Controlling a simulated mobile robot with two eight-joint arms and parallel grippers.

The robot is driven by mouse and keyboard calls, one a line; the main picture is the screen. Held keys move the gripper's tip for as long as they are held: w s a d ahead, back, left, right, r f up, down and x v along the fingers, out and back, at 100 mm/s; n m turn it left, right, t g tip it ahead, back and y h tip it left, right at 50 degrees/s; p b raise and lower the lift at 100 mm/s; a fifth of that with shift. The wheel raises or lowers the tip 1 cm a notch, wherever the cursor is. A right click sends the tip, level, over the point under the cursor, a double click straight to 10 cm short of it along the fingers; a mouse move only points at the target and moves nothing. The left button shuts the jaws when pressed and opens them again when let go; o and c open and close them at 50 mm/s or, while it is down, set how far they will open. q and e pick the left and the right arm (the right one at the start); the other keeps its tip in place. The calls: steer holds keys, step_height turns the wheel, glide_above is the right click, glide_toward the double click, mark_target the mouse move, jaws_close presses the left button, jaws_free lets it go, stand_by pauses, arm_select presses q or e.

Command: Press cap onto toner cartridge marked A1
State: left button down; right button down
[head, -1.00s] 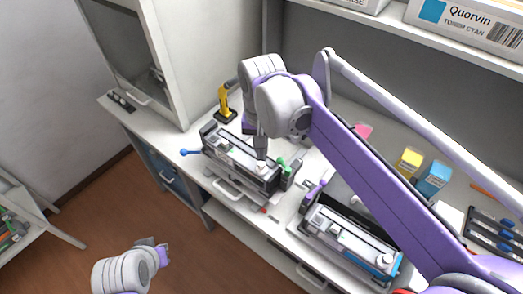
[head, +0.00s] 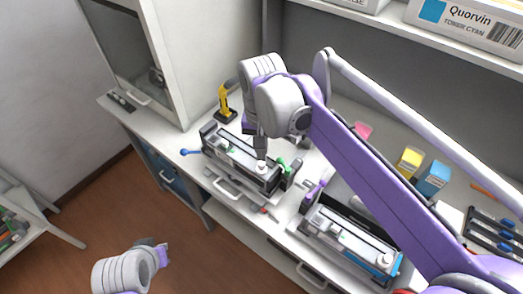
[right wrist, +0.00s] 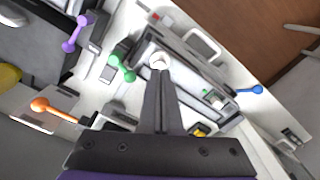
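A long grey-black toner cartridge (head: 236,152) lies in a holder on the white counter, left of centre; I cannot read any mark on it. A round white cap (head: 261,167) is at its near right end. It also shows in the right wrist view (right wrist: 158,61). My right gripper (head: 261,155) points down at this cap. Its fingers (right wrist: 157,80) are together, with their tips at the cap and seemingly touching it. Whether the cap is fully seated cannot be seen. My left gripper (head: 160,250) is away over the floor, its fingers unclear.
A second cartridge (head: 345,236) with a blue end lies in a holder at right. Green (head: 285,165), purple (head: 314,189) and blue (head: 190,152) knobbed levers stick up near the holders. A yellow-black tool (head: 225,104) stands behind. Yellow (head: 409,161) and blue (head: 432,178) boxes stand at right.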

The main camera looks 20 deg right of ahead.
arm_select(q)
steer(key=shift+s+f+b, duration=0.2)
steer(key=shift+f+b, duration=0.2)
steer(key=shift+f, duration=0.2)
arm_select(e)
steer(key=shift+f, duration=0.85)
steer(key=shift+r, duration=0.1)
